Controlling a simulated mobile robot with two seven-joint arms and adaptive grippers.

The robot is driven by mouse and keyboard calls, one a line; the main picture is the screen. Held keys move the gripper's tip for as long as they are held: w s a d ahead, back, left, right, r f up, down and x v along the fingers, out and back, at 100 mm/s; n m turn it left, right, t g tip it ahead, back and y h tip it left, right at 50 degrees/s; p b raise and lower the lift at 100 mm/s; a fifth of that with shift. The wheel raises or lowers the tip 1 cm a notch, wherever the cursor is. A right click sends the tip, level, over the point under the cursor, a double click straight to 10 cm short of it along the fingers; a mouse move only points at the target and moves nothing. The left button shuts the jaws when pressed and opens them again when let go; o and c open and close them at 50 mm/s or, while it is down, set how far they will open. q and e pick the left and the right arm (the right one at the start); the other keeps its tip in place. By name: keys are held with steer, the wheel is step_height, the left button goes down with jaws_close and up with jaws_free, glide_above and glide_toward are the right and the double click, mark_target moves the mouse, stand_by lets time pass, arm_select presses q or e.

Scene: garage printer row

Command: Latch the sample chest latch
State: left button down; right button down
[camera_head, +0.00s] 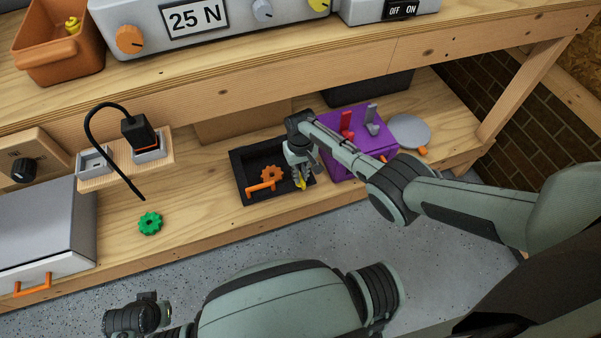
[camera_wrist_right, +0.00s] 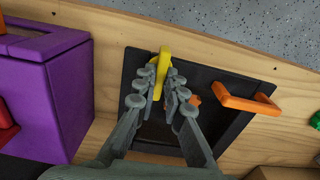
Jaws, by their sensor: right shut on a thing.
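A low black open-topped box (camera_head: 249,197) stands on the lower wooden shelf, with an orange handle (camera_head: 262,186) and an orange gear at it. I take it for the sample chest, though no label shows. My right gripper (camera_head: 300,178) is over its right part, shut on a yellow latch piece (camera_head: 302,186). In the right wrist view the fingers (camera_wrist_right: 161,85) close around the yellow latch piece (camera_wrist_right: 164,57) at the rim of the black box (camera_wrist_right: 205,75). The orange handle (camera_wrist_right: 245,103) is apart from them. The fingers hide the latch's lower part.
A purple box (camera_head: 350,163) with red and grey levers stands close right of the black box. A green gear (camera_head: 150,223) lies on the shelf to the left, near a grey case (camera_head: 45,225) with an orange handle. The upper shelf (camera_head: 300,80) overhangs behind.

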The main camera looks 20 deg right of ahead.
arm_select(q)
steer(key=shift+s+a+f, duration=0.1)
steer(key=shift+s+f, duration=0.1)
steer(key=shift+f, duration=0.15)
arm_select(e)
steer(key=c, duration=1.6)
jaws_free()
arm_select(q)
steer(key=shift+w+r, duration=0.1)
arm_select(e)
steer(key=shift+r, duration=3.7)
